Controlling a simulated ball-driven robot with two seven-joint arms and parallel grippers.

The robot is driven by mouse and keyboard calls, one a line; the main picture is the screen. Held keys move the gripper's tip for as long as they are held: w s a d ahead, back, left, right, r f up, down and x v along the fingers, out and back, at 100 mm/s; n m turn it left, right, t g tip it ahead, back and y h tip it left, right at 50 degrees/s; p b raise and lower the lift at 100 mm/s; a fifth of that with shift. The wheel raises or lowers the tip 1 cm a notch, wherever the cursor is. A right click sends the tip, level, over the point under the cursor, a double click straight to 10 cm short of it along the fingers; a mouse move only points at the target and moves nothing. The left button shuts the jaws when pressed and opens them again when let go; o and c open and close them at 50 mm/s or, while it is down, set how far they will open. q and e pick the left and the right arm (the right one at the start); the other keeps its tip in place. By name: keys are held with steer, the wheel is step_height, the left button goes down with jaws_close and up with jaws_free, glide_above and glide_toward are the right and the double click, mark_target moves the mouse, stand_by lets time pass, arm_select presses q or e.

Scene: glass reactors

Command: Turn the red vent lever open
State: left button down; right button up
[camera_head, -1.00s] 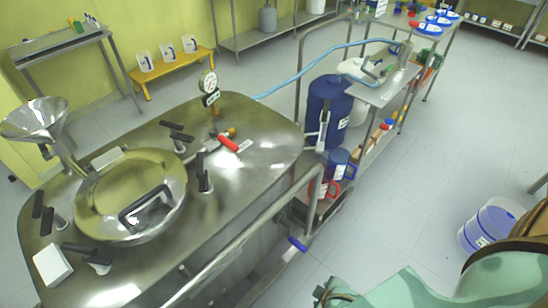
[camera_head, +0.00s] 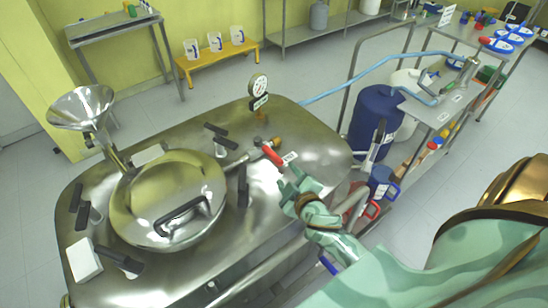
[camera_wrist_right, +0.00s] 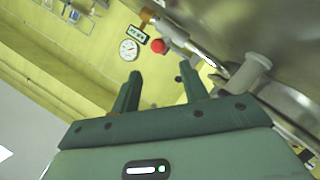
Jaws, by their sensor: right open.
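The red vent lever (camera_head: 272,155) sits on a pipe fitting on top of the steel reactor (camera_head: 300,135), beside a brass end. In the right wrist view the red lever (camera_wrist_right: 158,47) shows end-on, just beyond my fingers. My right gripper (camera_head: 291,180) is close to the lever, just below and right of it in the head view, and apart from it. In the right wrist view its two green fingers (camera_wrist_right: 158,88) stand apart with nothing between them. My left gripper is in neither view.
A pressure gauge (camera_head: 258,86) stands behind the lever. A round hatch (camera_head: 150,200) with a black handle and several black clamp handles rise from the reactor lid. A steel funnel (camera_head: 82,106) is at the left. A handrail (camera_head: 265,268) runs along the reactor's front.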

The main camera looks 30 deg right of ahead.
mark_target(274, 158)
steer(key=b+x, duration=0.2)
steer(key=x, duration=0.9)
steer(key=shift+w+d, duration=0.1)
steer(key=shift+w, duration=0.2)
jaws_close()
